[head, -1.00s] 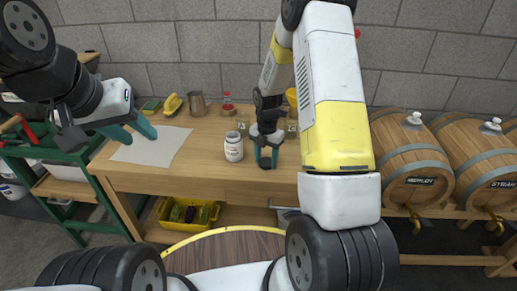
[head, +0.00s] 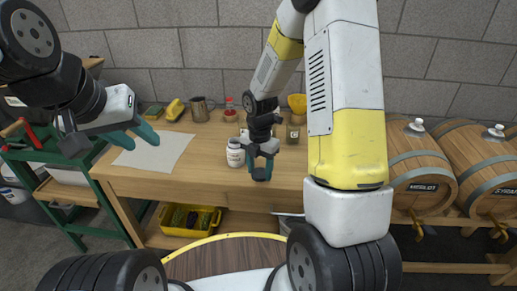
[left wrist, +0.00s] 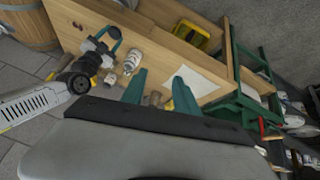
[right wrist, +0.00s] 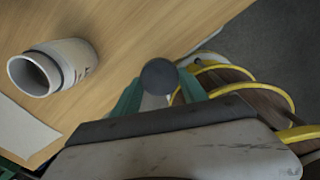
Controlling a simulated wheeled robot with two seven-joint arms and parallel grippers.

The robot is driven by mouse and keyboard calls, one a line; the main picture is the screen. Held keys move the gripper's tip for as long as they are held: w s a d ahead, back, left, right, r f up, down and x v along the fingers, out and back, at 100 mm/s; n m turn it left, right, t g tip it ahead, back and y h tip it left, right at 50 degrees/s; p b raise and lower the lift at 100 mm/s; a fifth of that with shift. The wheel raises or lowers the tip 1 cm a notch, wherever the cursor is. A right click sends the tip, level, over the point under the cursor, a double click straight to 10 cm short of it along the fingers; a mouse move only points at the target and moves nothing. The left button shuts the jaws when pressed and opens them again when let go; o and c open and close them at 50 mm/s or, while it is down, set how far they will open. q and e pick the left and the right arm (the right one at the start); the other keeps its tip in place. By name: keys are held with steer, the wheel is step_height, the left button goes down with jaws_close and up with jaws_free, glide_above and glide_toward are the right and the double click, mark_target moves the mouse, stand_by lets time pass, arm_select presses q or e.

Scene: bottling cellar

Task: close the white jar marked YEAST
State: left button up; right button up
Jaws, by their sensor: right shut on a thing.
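The white jar (head: 235,153) stands upright on the wooden bench. Its label is too small to read. Its mouth is open in the right wrist view (right wrist: 62,68), and it also shows in the left wrist view (left wrist: 131,62). My right gripper (head: 261,168) is shut on a dark round lid (right wrist: 159,76), just right of the jar in the head view and apart from it. My left gripper (head: 147,137) is open and empty, left of the jar, over the pale sheet; its fingers stand apart in the left wrist view (left wrist: 158,88).
A pale sheet (head: 160,153) lies on the bench (head: 205,178). A metal jug (head: 200,108), a yellow object (head: 174,109), a red-topped bottle (head: 230,112) and a small glass jar (head: 293,134) stand behind. Barrels (head: 420,160) stand at right. A yellow crate (head: 190,219) sits below.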

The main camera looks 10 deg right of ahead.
steer(key=s+a, duration=0.4)
steer(key=s, duration=0.3)
steer(key=shift+a+r, duration=0.25)
steer(key=shift+r, duration=0.15)
